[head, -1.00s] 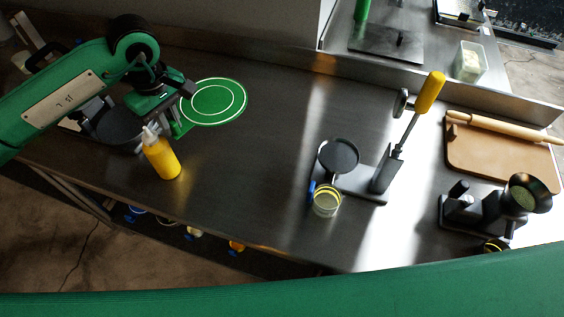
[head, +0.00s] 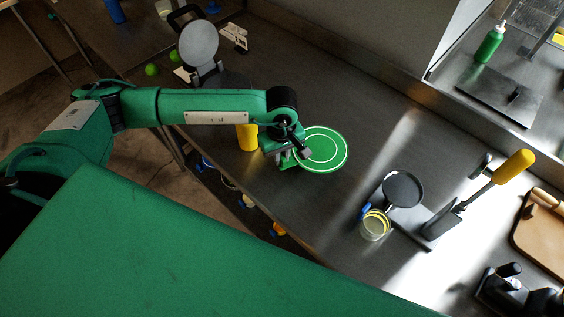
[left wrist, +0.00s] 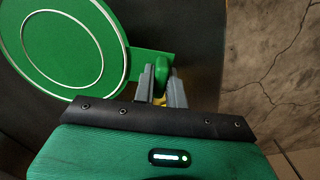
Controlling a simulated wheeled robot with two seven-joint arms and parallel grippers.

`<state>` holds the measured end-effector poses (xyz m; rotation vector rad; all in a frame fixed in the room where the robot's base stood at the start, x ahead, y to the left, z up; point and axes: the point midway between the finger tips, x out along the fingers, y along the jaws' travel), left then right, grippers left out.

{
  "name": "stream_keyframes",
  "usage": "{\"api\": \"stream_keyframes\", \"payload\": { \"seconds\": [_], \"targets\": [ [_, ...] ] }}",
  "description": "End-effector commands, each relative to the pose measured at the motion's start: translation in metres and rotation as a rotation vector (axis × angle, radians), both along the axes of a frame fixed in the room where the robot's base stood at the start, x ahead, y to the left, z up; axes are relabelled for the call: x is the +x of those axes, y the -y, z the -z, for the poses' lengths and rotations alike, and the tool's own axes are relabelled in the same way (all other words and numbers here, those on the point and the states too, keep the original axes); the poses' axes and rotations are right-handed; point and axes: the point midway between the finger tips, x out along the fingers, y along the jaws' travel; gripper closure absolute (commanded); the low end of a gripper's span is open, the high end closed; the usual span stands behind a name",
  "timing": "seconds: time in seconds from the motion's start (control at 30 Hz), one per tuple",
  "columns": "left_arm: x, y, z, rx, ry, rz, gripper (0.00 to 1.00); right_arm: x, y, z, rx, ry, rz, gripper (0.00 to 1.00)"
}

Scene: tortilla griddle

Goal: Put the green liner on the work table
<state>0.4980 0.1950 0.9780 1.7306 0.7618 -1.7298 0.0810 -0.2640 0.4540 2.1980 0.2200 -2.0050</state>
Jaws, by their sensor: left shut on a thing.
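The green liner (head: 322,150) is a flat round sheet with a white ring and a tab. My left gripper (head: 297,157) is shut on its tab, at the liner's left side. The left wrist view shows the liner (left wrist: 62,42) extending left from the fingers (left wrist: 160,85). The dark steel work table (head: 300,85) lies beneath. I cannot tell whether the liner touches it or hangs just above. My right gripper is not in view.
A yellow bottle (head: 247,137) stands partly hidden behind my left arm. A press with a round dark plate (head: 403,189) and yellow handle (head: 514,166) stands right of the liner, beside a clear jar (head: 374,226). The table behind the liner is clear.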

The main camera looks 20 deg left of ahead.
Motion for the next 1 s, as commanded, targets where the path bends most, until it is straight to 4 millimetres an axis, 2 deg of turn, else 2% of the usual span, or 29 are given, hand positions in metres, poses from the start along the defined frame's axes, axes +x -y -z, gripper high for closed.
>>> {"api": "stream_keyframes", "payload": {
  "seconds": [0.27, 0.5, 0.9, 0.93, 1.0],
  "targets": [
    [0.000, 0.000, 0.028, 0.001, -0.002, 0.000, 1.00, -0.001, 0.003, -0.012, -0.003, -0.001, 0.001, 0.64],
    [0.000, 0.000, 0.059, -0.001, -0.001, 0.001, 1.00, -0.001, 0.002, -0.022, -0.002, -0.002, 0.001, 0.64],
    [0.000, 0.000, 0.066, -0.001, 0.001, 0.001, 1.00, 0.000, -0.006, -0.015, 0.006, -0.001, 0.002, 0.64],
    [0.000, 0.000, 0.065, -0.001, 0.001, 0.001, 0.85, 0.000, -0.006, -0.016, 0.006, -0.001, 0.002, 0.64],
    [0.000, 0.000, 0.064, -0.001, 0.001, 0.001, 0.71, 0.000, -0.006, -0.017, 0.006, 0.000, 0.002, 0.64]
  ]
}}
